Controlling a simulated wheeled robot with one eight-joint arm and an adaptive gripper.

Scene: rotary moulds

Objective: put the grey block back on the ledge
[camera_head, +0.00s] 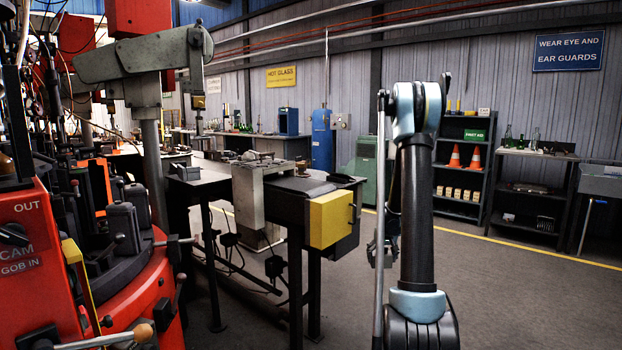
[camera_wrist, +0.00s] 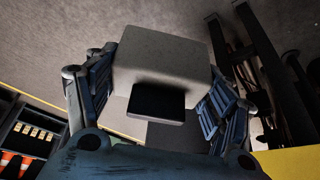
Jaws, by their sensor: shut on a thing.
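The grey block (camera_wrist: 160,60) is between the fingers of my gripper (camera_wrist: 163,88) in the wrist view. The fingers close on its left and right sides, and a dark rectangular piece shows at its near face. In the head view my gripper (camera_head: 380,248) hangs beside my upright arm, right of the dark bench, and is partly covered by the arm. I cannot make out the block there. Under the block the wrist view shows grey floor. No surface is clearly marked as the ledge; the dark bench top (camera_head: 285,184) is the nearest flat one.
A yellow box (camera_head: 330,219) juts from the bench end; yellow also fills the wrist view's lower right corner (camera_wrist: 292,163). The red mould machine (camera_head: 150,290) stands at left. Shelves with orange cones (camera_head: 455,157) stand at the back wall. Floor on the right is clear.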

